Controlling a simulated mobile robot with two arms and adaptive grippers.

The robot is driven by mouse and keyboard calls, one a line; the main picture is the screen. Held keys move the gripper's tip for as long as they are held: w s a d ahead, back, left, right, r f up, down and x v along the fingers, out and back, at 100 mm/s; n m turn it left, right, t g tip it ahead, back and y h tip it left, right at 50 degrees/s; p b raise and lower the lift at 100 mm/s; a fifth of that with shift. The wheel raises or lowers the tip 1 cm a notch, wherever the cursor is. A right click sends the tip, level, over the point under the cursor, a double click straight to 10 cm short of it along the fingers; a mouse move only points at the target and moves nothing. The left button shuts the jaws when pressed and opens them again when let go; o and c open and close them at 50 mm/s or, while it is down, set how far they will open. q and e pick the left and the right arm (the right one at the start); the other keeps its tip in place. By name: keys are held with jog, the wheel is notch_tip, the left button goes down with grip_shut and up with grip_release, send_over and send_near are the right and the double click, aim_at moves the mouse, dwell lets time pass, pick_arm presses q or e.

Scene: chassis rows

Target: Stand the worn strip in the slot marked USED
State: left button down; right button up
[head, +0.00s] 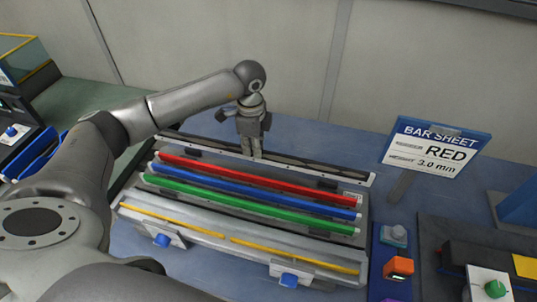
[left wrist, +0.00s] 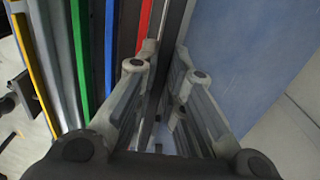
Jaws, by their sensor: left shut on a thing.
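My left gripper (head: 252,154) points down at the back of the chassis. It is shut on a long, thin dark grey strip (head: 310,168), which runs along the rear edge behind the red bar. In the left wrist view, the fingers (left wrist: 165,78) close on both sides of this dark strip (left wrist: 178,22). I cannot tell from its surface whether it is worn, or whether it is clear of its seat. I can read no slot marked USED in either view. My right gripper is not in view.
Red (head: 255,179), blue (head: 250,190) and green (head: 250,207) bars lie parallel in front of the strip. A front rail carries yellow strips (head: 290,254) and blue clamps (head: 289,280). A sign (head: 435,148) reads "BAR SHEET RED 3.0 mm". A wall (head: 230,35) stands behind.

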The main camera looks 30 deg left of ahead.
pick_arm(q)
jog(key=f+b, duration=0.1)
jog(key=w+f+b, duration=0.1)
jog(key=f, duration=0.1)
jog(key=w+a+f+b, duration=0.1)
jog(key=f, duration=0.1)
jog(key=shift+f, duration=0.15)
jog(key=shift+s, duration=0.1)
dwell(0.8)
jog(key=shift+f+b, duration=0.3)
jog(key=shift+b, duration=0.05)
jog(key=shift+f+b, duration=0.55)
jog(key=shift+f, duration=0.25)
dwell(0.5)
jog(key=shift+f+b, duration=0.65)
jog(key=shift+f, duration=0.35)
